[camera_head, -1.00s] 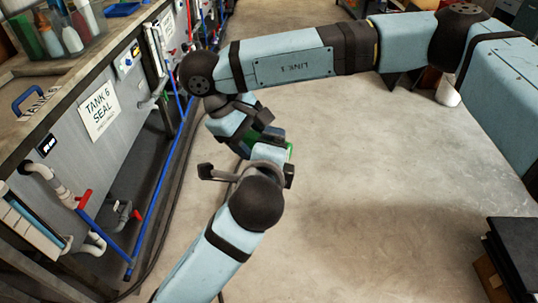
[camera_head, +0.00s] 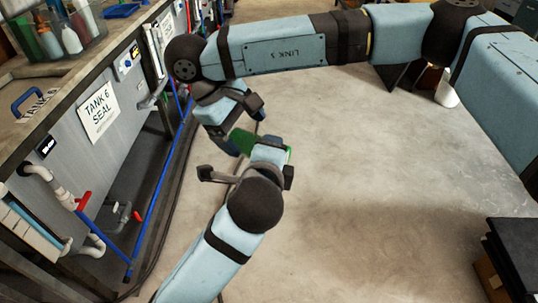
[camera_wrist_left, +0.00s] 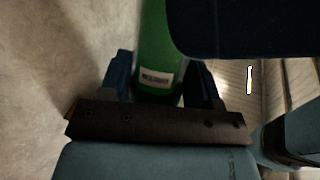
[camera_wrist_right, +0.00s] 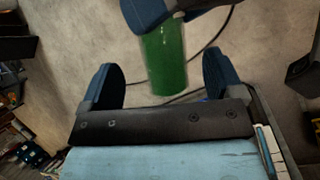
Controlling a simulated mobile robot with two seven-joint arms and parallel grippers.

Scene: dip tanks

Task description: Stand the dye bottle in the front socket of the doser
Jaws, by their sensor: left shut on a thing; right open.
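The green dye bottle (camera_head: 242,140) is in my left gripper (camera_head: 265,148), off the floor. In the left wrist view the bottle (camera_wrist_left: 160,40) stands between the two blue fingers, with a small white label facing the camera. My right gripper (camera_head: 241,124) is open and empty beside it. In the right wrist view the bottle (camera_wrist_right: 165,62) lies beyond the gap between my right fingers, apart from them, with a blue left finger across its top end. Much of the bottle is hidden by my grippers in the head view. I cannot make out the doser or its front socket.
A bench with a "TANK 6 SEAL" sign (camera_head: 98,112) runs along the left, with pipes and red-handled valves. A clear bin of bottles (camera_head: 65,28) and a blue handle (camera_head: 30,99) are on top. A dark box (camera_head: 515,255) stands lower right. Open floor lies between.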

